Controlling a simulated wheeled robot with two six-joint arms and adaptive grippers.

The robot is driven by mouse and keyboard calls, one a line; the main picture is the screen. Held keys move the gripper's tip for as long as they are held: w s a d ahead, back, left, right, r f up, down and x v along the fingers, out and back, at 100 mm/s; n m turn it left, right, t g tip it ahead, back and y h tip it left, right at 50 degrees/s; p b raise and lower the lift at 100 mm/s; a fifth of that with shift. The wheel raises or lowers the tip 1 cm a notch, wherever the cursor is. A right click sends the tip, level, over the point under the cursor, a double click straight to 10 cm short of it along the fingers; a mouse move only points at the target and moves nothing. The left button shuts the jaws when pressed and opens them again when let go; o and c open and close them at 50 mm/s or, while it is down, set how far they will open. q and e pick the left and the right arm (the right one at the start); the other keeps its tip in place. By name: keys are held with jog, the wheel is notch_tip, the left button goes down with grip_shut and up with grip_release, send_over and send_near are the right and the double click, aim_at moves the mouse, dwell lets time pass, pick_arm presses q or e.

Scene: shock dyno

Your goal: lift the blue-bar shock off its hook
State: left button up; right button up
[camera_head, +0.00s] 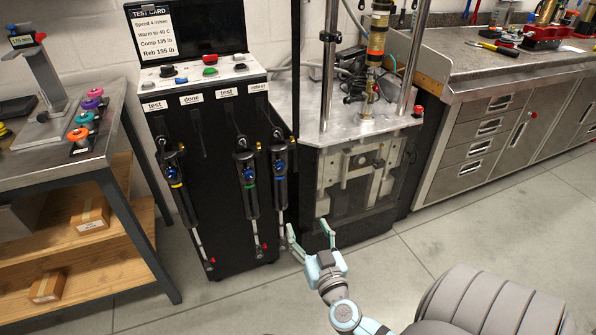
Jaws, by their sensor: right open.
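The blue-bar shock (281,184) hangs upright at the right end of the black cabinet's front, below the "retest" label; a blue band shows on its body. A green-banded shock (250,196) hangs just left of it, and a yellow-banded shock (177,184) hangs farther left. My right gripper (308,231) is open and empty, just right of the blue-bar shock's lower rod. Whether its left finger touches the rod cannot be told. My left gripper is out of view.
The black cabinet (222,226) carries a control panel (196,82) and test card. The dyno (350,150) stands right of it, with a mounted gold shock (377,42). A workbench (470,80) is at right, a shelf table (60,150) at left. The floor in front is clear.

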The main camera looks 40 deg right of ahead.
aim_at(281, 182)
jog(key=b+x, duration=0.1)
jog(key=x, duration=0.6)
jog(key=b+x, duration=0.2)
jog(key=x, duration=0.5)
jog(key=a+b+x, duration=0.1)
jog(key=b+x, duration=0.1)
jog(key=x, duration=0.5)
jog(key=shift+w, duration=0.6)
jog(key=shift+w+d, duration=0.15)
jog(key=shift+w, duration=0.25)
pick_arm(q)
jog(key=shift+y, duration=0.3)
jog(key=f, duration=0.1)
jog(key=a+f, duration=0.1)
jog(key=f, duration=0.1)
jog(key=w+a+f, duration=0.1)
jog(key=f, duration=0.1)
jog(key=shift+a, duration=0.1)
pick_arm(e)
jog(key=shift+r, duration=0.1)
jog(key=shift+c, duration=1)
jog(key=c, duration=1.2)
jog(key=o, duration=0.9)
jog(key=shift+r, duration=0.1)
jog(key=shift+c, duration=0.2)
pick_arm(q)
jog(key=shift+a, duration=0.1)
pick_arm(e)
grip_shut()
